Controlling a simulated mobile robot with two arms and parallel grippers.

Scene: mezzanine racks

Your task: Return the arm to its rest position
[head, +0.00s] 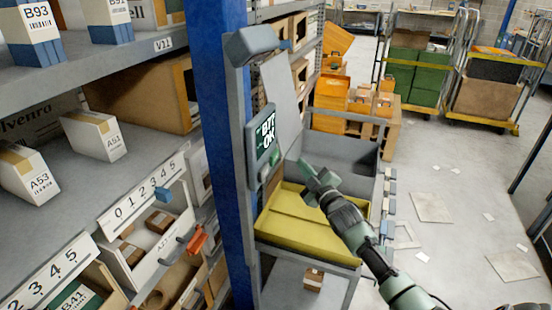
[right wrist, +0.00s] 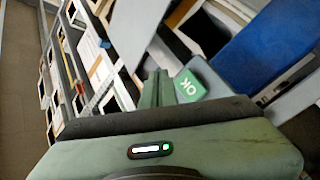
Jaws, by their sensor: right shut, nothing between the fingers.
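My right arm comes in from the lower right in the head view. Its green-grey gripper (head: 312,174) is over the cart's yellow tray (head: 300,220), near the cart's upright post. In the right wrist view the two fingers (right wrist: 155,88) lie together, shut with nothing between them. A green button marked OK (right wrist: 190,86) shows just right of the fingertips; I cannot tell whether they touch it. A dark screen (head: 265,132) with pale text, including OK, is on the cart post in the head view. My left gripper is not in view.
A blue rack post (head: 222,150) stands close left of the cart. Shelves hold white boxes A51 (head: 95,136) and A53 (head: 28,177), and an open drawer (head: 150,240) juts out. Orange bins (head: 333,100) stand behind the cart. Floor to the right is mostly open, with scattered papers.

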